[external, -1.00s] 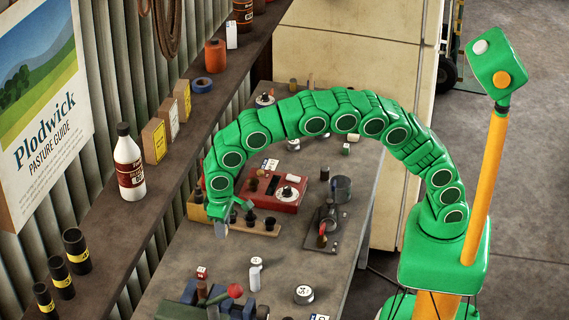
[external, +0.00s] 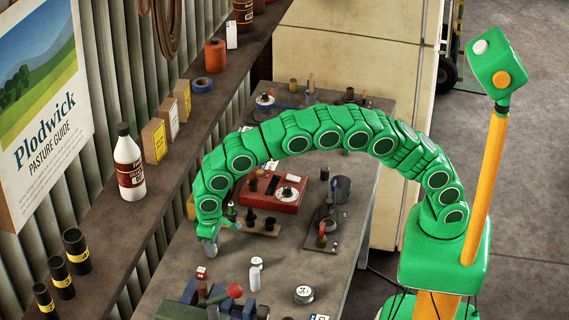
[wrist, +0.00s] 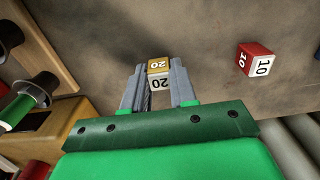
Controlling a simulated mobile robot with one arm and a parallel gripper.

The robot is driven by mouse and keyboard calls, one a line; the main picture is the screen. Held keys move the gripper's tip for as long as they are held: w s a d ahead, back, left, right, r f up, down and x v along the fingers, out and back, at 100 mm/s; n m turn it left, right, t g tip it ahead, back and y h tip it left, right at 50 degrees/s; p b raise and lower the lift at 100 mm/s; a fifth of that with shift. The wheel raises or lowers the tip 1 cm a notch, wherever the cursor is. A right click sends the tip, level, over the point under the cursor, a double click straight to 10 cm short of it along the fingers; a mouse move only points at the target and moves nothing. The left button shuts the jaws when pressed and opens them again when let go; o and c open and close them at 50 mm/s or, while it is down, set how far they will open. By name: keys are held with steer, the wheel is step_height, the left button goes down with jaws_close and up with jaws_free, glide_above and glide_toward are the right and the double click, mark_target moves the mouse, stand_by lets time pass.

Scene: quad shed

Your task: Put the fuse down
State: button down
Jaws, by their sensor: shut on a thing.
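My gripper (external: 210,250) is low over the grey bench (external: 185,262), near its left side. In the wrist view its two grey fingers are shut on a fuse (wrist: 159,73) with a yellow face and a white face, both marked 20. I cannot tell whether this fuse touches the bench. In the external view the fingers and arm hide it. A second fuse, red and white and marked 10 (wrist: 256,59), lies on the bench apart from my gripper, to the right in the wrist view. It also shows just below my gripper in the external view (external: 202,272).
A wooden block with dark posts (external: 258,229) stands close behind my gripper and fills the left of the wrist view. A red box (external: 272,190) lies farther back. A blue device with a red knob (external: 235,291) is in front.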

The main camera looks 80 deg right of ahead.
steer(key=c, duration=0.9)
jaws_free()
steer(key=shift+o, duration=0.2)
steer(key=shift+r, duration=2.75)
